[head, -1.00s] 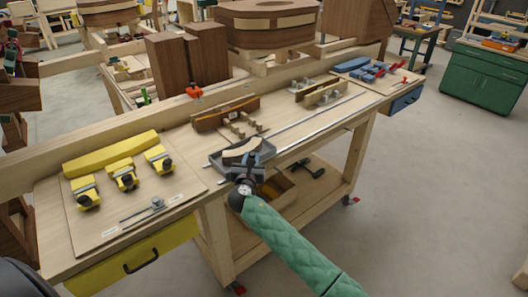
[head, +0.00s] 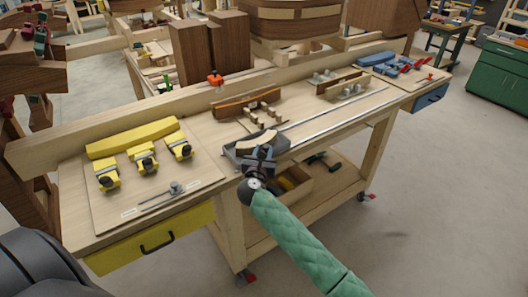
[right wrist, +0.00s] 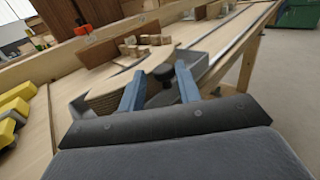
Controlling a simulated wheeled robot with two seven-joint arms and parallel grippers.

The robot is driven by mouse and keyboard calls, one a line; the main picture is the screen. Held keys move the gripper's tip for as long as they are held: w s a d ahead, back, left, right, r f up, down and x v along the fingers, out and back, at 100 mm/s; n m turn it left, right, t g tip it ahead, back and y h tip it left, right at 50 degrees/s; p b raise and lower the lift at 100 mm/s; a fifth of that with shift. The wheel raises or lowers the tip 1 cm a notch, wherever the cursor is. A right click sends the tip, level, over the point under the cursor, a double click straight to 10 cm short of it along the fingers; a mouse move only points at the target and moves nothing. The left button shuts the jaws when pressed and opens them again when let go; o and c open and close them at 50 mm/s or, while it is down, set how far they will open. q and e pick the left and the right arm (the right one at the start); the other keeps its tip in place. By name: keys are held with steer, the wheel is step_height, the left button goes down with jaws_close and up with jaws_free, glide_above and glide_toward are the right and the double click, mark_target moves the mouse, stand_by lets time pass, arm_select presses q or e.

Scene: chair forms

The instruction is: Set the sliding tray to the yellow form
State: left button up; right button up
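The yellow form, a long yellow block (head: 132,137) with three yellow clamps (head: 143,159), sits on a board at the bench's left. The sliding tray (head: 232,158) is a shallow dark grey tray at the left end of the metal rail, right of the yellow form's board. It holds pale curved wood strips, stacked in the right wrist view (right wrist: 103,103). My right gripper (head: 263,157) is at the tray's near side. In the right wrist view its blue fingers (right wrist: 160,82) stand apart on either side of a dark round knob (right wrist: 162,98); contact is unclear. My left gripper is out of view.
A wooden form (head: 247,104) with small blocks stands behind the tray. Another form (head: 343,84) and a blue form (head: 385,62) lie farther right. The metal rail (head: 335,116) is clear right of the tray. A long beam backs the bench.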

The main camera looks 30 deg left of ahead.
arm_select(q)
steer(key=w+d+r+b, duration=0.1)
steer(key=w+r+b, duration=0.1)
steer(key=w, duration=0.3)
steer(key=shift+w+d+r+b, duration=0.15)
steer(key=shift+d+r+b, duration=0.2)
steer(key=shift+b, duration=0.15)
arm_select(e)
steer(key=v, duration=0.8)
steer(key=shift+w, duration=0.1)
